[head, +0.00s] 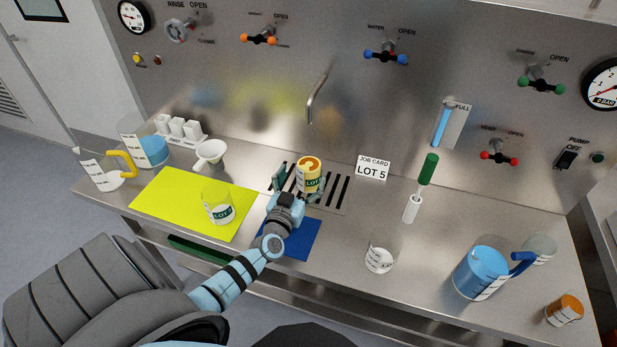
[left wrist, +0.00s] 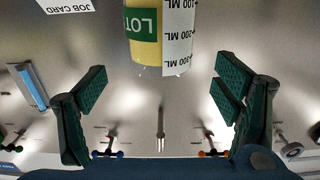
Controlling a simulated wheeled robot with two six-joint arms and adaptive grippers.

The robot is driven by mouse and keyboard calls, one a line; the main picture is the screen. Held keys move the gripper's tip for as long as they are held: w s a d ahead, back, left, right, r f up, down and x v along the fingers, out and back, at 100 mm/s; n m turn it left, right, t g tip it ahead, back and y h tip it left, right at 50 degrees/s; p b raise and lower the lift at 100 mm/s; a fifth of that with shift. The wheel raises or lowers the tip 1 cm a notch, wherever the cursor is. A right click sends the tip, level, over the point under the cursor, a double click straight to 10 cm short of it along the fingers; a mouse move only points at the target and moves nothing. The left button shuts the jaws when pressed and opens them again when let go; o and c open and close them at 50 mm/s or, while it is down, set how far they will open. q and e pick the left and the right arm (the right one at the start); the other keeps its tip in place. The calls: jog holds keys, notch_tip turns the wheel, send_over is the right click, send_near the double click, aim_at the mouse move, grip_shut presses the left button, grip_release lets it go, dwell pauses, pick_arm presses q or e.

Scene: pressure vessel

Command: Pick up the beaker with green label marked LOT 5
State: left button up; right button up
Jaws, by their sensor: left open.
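A beaker with yellow-orange contents and a green label (head: 309,174) is at the slotted drain in front of the steel panel. Its label reads LOT; the number is not legible. My left gripper (head: 294,186) is open beside it, on its near-left side. In the left wrist view the beaker (left wrist: 160,38) is at the top centre, between the directions of the two spread fingers (left wrist: 160,88), touching neither visibly. A clear beaker with a green LOT label (head: 218,208) stands on the yellow mat (head: 168,198). The job card (head: 373,168) reads LOT 5.
A blue mat (head: 300,242) lies under my left arm. A blue-filled jug (head: 478,273), an orange beaker (head: 565,311) and a clear beaker (head: 379,260) stand to the right. A green-handled tool (head: 428,170) stands upright behind them. A white funnel (head: 211,153) is at the left. A spout (head: 316,98) overhangs the drain.

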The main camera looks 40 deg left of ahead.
aim_at(313, 156)
pick_arm(q)
jog(key=shift+x, duration=0.9)
jog(key=b+x, duration=0.2)
jog(key=x, duration=0.2)
jog(key=shift+f+b, duration=0.2)
jog(key=shift+b, duration=0.15)
jog(key=shift+w+a, duration=0.1)
jog(key=shift+w, duration=0.15)
jog(key=shift+r, duration=0.1)
jog(key=shift+c, duration=0.6)
